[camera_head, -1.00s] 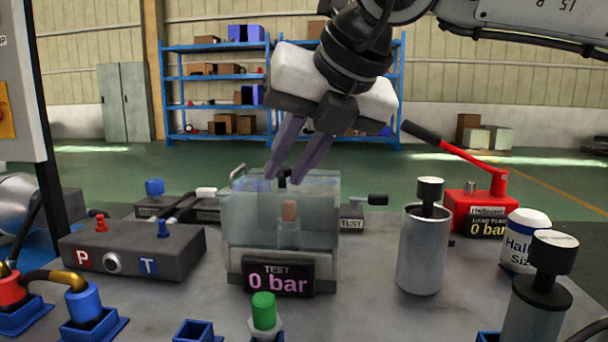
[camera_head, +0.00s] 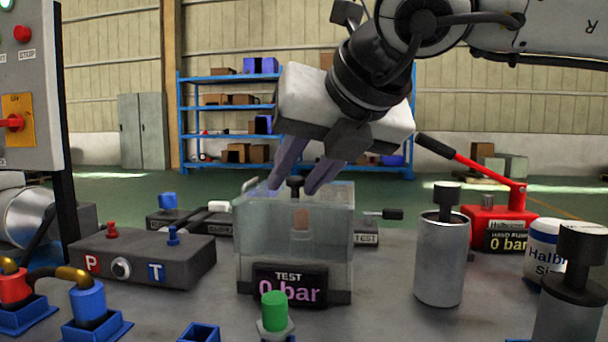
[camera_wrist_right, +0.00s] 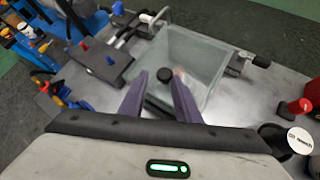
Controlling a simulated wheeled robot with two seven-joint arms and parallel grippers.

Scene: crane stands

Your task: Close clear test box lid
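The clear test box (camera_head: 262,240) stands in the middle of the bench, with a dark "TEST 0 bar" display (camera_head: 289,287) at its front. My left gripper is out of view.
A grey P/T valve block (camera_head: 140,258) stands left of the box. A metal cylinder (camera_head: 440,262) and a red hand pump (camera_head: 500,215) stand to the right. A green-capped fitting (camera_head: 274,312) is close in front of the box.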

